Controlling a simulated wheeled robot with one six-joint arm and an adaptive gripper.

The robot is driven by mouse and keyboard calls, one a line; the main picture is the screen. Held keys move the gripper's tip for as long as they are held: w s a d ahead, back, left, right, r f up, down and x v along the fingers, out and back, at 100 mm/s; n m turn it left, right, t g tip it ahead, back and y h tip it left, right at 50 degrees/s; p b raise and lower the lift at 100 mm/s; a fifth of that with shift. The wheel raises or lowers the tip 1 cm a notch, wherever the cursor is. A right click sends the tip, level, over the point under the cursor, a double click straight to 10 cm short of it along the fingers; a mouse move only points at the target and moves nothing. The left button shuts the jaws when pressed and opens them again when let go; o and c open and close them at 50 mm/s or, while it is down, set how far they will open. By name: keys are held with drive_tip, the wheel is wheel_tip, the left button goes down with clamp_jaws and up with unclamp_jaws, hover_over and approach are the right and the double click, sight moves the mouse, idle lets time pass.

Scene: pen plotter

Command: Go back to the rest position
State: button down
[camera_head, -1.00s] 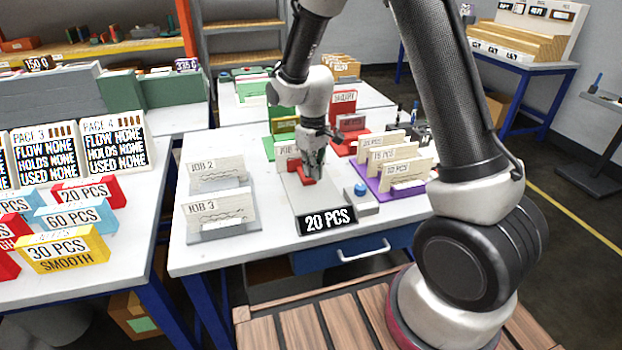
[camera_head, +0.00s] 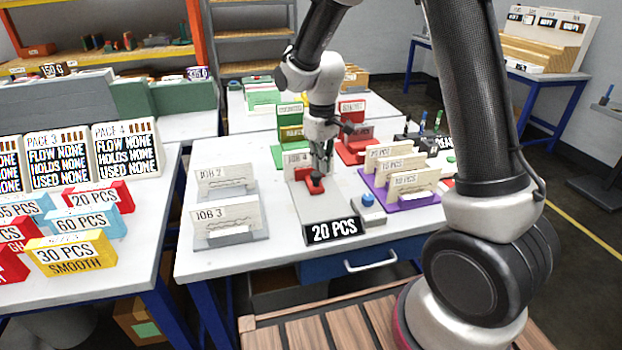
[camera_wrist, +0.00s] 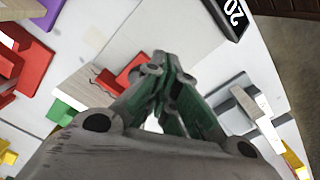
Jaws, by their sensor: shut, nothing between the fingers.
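My gripper (camera_head: 321,172) is shut and empty. In the head view it points down above the grey plotter bed (camera_head: 318,213), close to a red block (camera_head: 304,176) and a card marked JOB 4 (camera_head: 296,160). In the wrist view the closed fingertips (camera_wrist: 172,62) show over the grey bed (camera_wrist: 190,35), with the red part (camera_wrist: 125,78) beside them. The head view does not clearly show whether the fingers touch the red part.
A black 20 PCS sign (camera_head: 332,230) is at the bed's front, with a blue button (camera_head: 367,201) to its right. Cards JOB 2 (camera_head: 222,178) and JOB 3 (camera_head: 226,216) stand left. A purple rack (camera_head: 398,200) holds cards on the right.

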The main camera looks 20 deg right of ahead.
drive_tip(key=s+d+r+m+t, duration=0.2)
drive_tip(key=s+d+r, duration=0.5)
drive_tip(key=s, duration=0.6)
drive_tip(key=s+d+r+m+t, duration=0.2)
drive_tip(key=s+d+r, duration=0.6)
drive_tip(key=s+r, duration=0.4)
drive_tip(key=shift+s+r+m, duration=0.25)
drive_tip(key=shift+s+m, duration=0.3)
drive_tip(key=shift+m, duration=0.35)
drive_tip(key=shift+a, duration=0.1)
